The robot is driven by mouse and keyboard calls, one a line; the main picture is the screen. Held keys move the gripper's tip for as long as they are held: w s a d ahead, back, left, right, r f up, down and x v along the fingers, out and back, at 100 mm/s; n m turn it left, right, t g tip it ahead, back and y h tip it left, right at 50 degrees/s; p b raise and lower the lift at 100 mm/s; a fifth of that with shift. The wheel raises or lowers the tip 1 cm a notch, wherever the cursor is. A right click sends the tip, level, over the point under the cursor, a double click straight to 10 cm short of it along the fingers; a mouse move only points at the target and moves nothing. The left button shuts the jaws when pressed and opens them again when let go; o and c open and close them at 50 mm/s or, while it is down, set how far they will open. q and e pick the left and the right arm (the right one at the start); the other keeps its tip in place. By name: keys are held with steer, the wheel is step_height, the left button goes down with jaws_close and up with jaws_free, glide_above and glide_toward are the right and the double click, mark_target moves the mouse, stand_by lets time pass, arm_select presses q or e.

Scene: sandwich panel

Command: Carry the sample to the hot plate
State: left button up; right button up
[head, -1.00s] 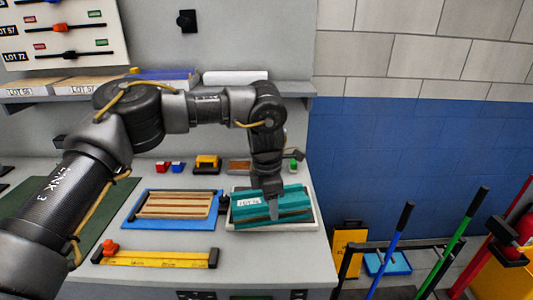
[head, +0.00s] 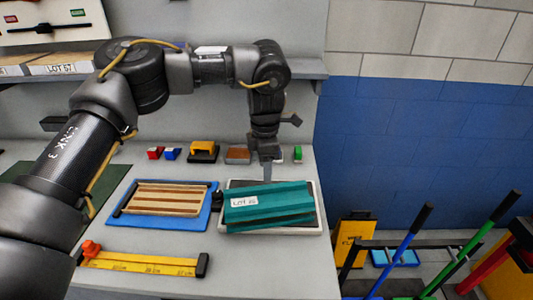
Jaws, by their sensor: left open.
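The sample appears to be the teal ribbed panel (head: 285,204) with a white lot label. It lies on a flat, pale-rimmed plate (head: 314,231) with a dark top, at the right of the bench, slightly askew to the plate. The plate looks like the hot plate, though no marking confirms this. My left gripper (head: 266,174) is open, pointing down just above the panel's far edge, and holds nothing. Whether its tips touch the panel is hard to tell. My right gripper is out of view.
A blue tray (head: 205,222) with a striped wooden piece (head: 165,199) sits left of the plate. A yellow ruler (head: 140,264) lies in front. Small coloured blocks (head: 172,154) and a yellow-handled tool (head: 203,150) stand behind. A shelf (head: 215,78) runs above.

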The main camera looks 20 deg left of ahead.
mark_target(266, 187)
arm_select(q)
step_height(266, 187, down, 5)
steer(key=shift+s+d+f, duration=0.1)
steer(key=shift+f, duration=0.65)
steer(key=c, duration=1)
steer(key=o, duration=0.3)
steer(key=c, duration=0.3)
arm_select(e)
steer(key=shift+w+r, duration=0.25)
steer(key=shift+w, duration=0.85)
arm_select(q)
steer(key=shift+p, duration=0.35)
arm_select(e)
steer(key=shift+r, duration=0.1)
